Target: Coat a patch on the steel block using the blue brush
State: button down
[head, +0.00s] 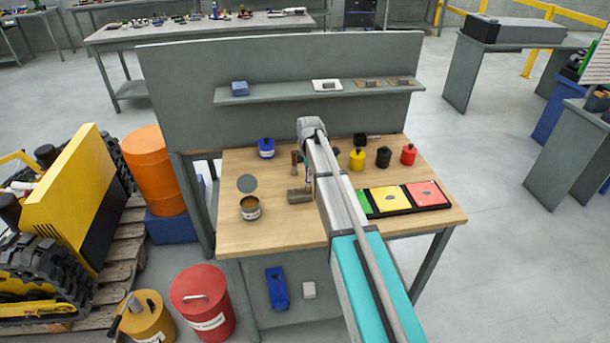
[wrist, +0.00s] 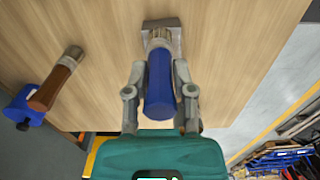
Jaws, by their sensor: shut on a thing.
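My gripper (wrist: 158,85) is shut on the blue handle of the blue brush (wrist: 159,88). The brush's pale bristle end points away from me at the steel block (wrist: 172,24), a grey block lying on the wooden table. The bristles overlap the block in the wrist view; I cannot tell whether they touch it. In the head view the block (head: 299,196) lies left of my arm, and a sliver of the blue brush (head: 309,182) shows just above its right end. Any coating on the block's face is hidden or too small to tell.
A brown-handled brush (wrist: 55,80) stands left of my gripper, near a blue pot (head: 266,147). An open can (head: 250,213) and a dark round lid (head: 247,183) are at the left of the table. Coloured pots and a tray (head: 440,207) of coloured squares lie right of my arm.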

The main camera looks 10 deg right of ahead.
jog(key=shift+d, duration=0.65)
jog(key=shift+s, duration=0.2)
jog(key=shift+a, duration=0.15)
jog(key=shift+a+r, duration=0.1)
jog(key=shift+a, duration=1.35)
jog(key=shift+s+a, duration=0.1)
jog(key=shift+a, duration=1.4)
jog(key=shift+s+a, duration=0.15)
jog(key=shift+a, duration=1.4)
